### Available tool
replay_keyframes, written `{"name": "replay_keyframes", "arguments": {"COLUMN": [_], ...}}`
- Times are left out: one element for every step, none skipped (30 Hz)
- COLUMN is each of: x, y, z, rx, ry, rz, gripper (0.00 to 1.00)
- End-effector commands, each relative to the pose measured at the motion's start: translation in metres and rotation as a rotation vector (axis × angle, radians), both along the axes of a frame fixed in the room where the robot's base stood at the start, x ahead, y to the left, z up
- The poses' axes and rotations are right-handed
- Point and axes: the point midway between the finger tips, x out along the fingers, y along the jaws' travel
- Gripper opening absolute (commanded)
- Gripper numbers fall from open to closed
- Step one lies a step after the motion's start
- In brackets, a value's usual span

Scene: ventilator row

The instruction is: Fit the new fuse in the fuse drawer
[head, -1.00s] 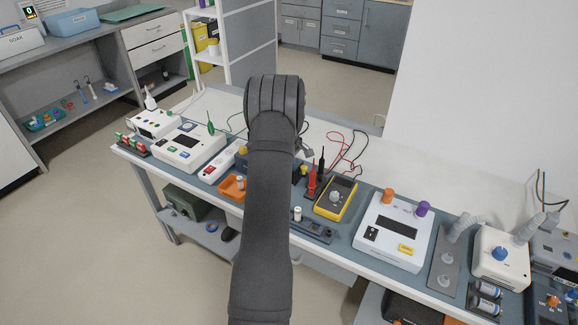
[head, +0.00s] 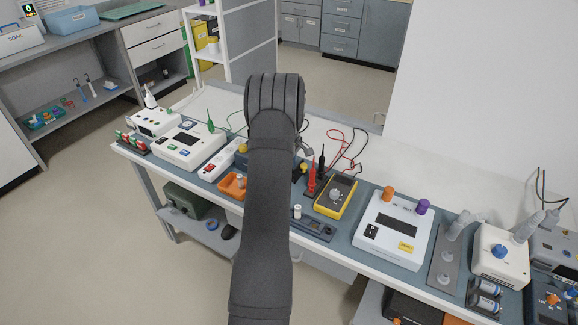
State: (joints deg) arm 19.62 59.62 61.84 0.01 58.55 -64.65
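My own arm rises through the middle of the head view and hides part of the bench. My gripper is hidden behind it; only a small grey piece, perhaps of my wrist, shows at its right edge. A small pale cylinder (head: 297,212), perhaps a fuse, stands upright at the left end of a dark grey-blue holder (head: 325,232) near the bench's front edge. An orange tray (head: 226,190) left of my arm holds another small pale piece (head: 240,182), too small to identify surely. I cannot make out the fuse drawer; it may be hidden behind my arm.
A white strip with a red switch (head: 220,160) and a white device (head: 188,146) are left. The bench's back strip is mostly clear.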

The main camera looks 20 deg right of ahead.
Motion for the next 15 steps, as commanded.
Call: {"name": "replay_keyframes", "arguments": {"x": [0.000, 0.000, 0.000, 0.000, 0.001, 0.001, 0.001, 0.001, 0.001, 0.001, 0.001, 0.001, 0.001, 0.001, 0.001], "y": [0.000, 0.000, 0.000, 0.000, 0.000, 0.000, 0.000, 0.000, 0.000, 0.000, 0.000, 0.000, 0.000, 0.000, 0.000], "z": [0.001, 0.001, 0.003, 0.006, 0.009, 0.014, 0.019, 0.025, 0.033, 0.040, 0.048, 0.057, 0.065, 0.073, 0.082], "rx": [0.000, 0.000, -0.001, -0.001, -0.001, -0.001, -0.001, -0.001, -0.001, -0.001, -0.002, -0.002, -0.001, -0.002, -0.001], "ry": [0.000, 0.000, -0.001, -0.002, -0.002, -0.003, -0.003, -0.004, -0.004, -0.004, -0.005, -0.005, -0.004, -0.005, -0.004], "rz": [0.000, 0.000, 0.000, 0.000, 0.000, 0.000, 0.000, 0.000, 0.000, 0.000, 0.000, 0.000, 0.000, 0.000, 0.000], "gripper": [0.44, 0.44, 0.44, 0.44, 0.44, 0.44, 0.44, 0.44, 0.44, 0.44, 0.44, 0.44, 0.44, 0.44, 0.44]}}
